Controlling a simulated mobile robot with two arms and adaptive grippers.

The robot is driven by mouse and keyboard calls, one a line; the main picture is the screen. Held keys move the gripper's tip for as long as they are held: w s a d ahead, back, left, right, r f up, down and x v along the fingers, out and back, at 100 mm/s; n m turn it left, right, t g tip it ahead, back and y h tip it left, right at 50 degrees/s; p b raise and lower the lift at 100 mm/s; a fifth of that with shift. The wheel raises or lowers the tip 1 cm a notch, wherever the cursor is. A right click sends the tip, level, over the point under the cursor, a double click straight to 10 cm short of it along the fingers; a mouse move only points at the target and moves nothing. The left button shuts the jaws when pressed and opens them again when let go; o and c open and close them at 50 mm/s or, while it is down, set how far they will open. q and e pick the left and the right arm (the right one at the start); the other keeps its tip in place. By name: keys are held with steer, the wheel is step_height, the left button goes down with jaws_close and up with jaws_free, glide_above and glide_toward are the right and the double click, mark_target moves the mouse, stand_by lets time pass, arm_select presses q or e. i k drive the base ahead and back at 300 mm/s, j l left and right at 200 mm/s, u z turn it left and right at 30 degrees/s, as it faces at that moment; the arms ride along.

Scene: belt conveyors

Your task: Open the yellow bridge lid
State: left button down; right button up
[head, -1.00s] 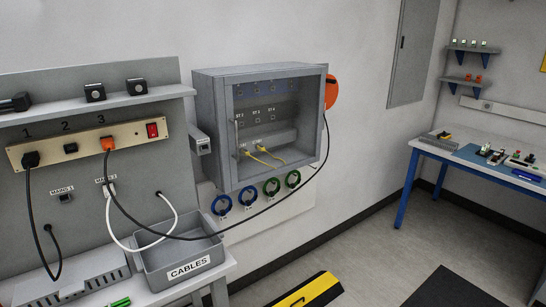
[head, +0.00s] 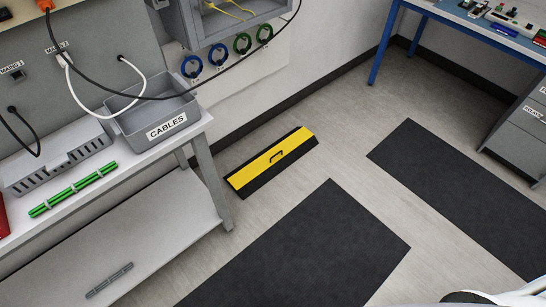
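The yellow bridge lid (head: 266,164) lies on the floor in the head view, between the workbench and the dark mats. It is a long yellow panel with black ends and edges, and it looks shut. A small dark handle (head: 276,156) stands on its top near the middle. Neither of my grippers shows. A white, rounded piece at the bottom right edge may be part of my own body.
A workbench (head: 211,160) with a grey CABLES bin (head: 142,128) stands left of the lid. Dark mats (head: 310,245) (head: 440,165) lie on the floor. Blue-legged table (head: 383,50) and grey drawers (head: 525,135) are at right. Light floor between is clear.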

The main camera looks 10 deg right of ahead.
mark_target(248, 173)
steer(key=i+l+u, duration=0.15)
steer(key=u, duration=0.6)
steer(key=i+l+u, duration=0.2)
steer(key=l, duration=0.2)
steer(key=i+l+u, duration=0.15)
steer(key=l, duration=0.25)
steer(key=i+l+u, duration=0.2)
steer(key=l, duration=0.2)
steer(key=l+u, duration=0.15)
steer(key=l, duration=0.3)
steer(key=l+u, duration=0.2)
steer(key=l, duration=0.25)
steer(key=i, duration=0.05)
